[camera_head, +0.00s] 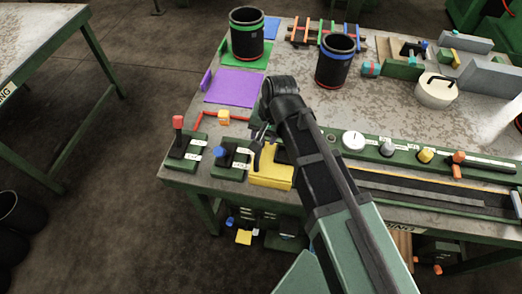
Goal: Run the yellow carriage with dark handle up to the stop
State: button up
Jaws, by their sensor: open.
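The yellow carriage (271,178) sits at the left end of a long, low green-edged track (440,192) along the table's near edge. A dark part beside my gripper looks like its handle, but my arm partly covers it. My gripper (259,149) is open just above and behind the carriage's left part. I cannot tell whether its fingers touch or surround the handle. I cannot clearly make out the stop; a pale piece (517,204) shows at the track's right end, cut by the picture edge.
A red-knobbed lever box (181,145) and a blue-knobbed box (222,160) stand left of the carriage. A green panel with a white dial (353,140) and knobs runs behind the track. Black bins (335,65) stand farther back. My arm crosses over the track's left part.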

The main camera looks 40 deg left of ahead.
aim_at(274, 159)
jog(key=f+b, duration=0.2)
jog(key=f, duration=0.2)
jog(key=shift+s+a+f+b, duration=0.15)
jog(key=shift+a+f+b, duration=0.2)
jog(key=shift+b, duration=0.05)
jog(key=shift+r, duration=0.2)
jog(key=shift+c, duration=0.2)
grip_shut()
